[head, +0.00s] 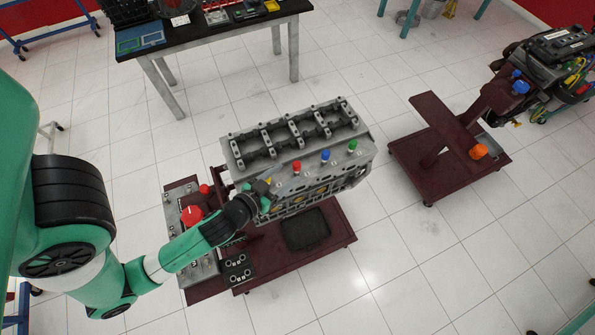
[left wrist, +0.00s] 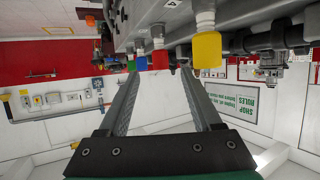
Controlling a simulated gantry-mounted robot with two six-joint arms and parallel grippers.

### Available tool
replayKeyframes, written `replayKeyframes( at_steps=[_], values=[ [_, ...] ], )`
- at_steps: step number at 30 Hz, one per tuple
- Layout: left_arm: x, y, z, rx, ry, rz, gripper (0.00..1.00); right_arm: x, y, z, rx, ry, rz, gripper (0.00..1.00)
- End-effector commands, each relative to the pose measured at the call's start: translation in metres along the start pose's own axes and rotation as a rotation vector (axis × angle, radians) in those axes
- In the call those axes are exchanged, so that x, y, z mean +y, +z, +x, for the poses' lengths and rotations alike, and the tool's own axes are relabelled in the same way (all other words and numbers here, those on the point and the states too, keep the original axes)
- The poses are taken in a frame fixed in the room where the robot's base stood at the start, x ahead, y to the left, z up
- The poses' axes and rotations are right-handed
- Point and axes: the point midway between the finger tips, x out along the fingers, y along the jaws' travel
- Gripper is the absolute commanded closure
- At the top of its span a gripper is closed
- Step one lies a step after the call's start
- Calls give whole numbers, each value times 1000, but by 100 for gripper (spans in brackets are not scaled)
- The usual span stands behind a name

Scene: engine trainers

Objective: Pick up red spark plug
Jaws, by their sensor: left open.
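The red spark plug (head: 297,166) stands in the side of the grey engine block (head: 348,178), left of the blue spark plug (head: 325,155) and the green spark plug (head: 352,145). My left gripper (head: 262,197) is at the block's near left end, short of the red plug. In the left wrist view my left gripper (left wrist: 158,76) is open and empty. The red plug (left wrist: 160,59) appears beyond and between its fingertips. The yellow spark plug (left wrist: 207,48) is large and close, by the right finger. My right gripper is not in view.
The block sits on a dark red wheeled stand (head: 330,235) with a red knob (head: 191,215) at its left. Another red stand (head: 455,150) is at the right, with an engine behind it. A workbench (head: 205,38) is at the back. White tiled floor is clear between them.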

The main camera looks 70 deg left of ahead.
Motion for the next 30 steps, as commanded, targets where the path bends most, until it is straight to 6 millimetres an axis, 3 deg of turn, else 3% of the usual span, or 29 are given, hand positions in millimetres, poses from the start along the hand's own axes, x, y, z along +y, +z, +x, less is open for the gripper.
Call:
replayKeyframes(
  at_steps=[3,9,18,25,30],
  values=[
    [0,-1,13,0,0,0,34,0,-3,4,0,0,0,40],
    [0,-2,20,0,1,0,34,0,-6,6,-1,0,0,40],
    [-1,-5,64,1,1,-1,34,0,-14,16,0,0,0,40],
    [-1,-4,66,0,2,0,34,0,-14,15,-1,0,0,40],
    [-1,-4,66,0,2,0,63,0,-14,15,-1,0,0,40]
  ],
)
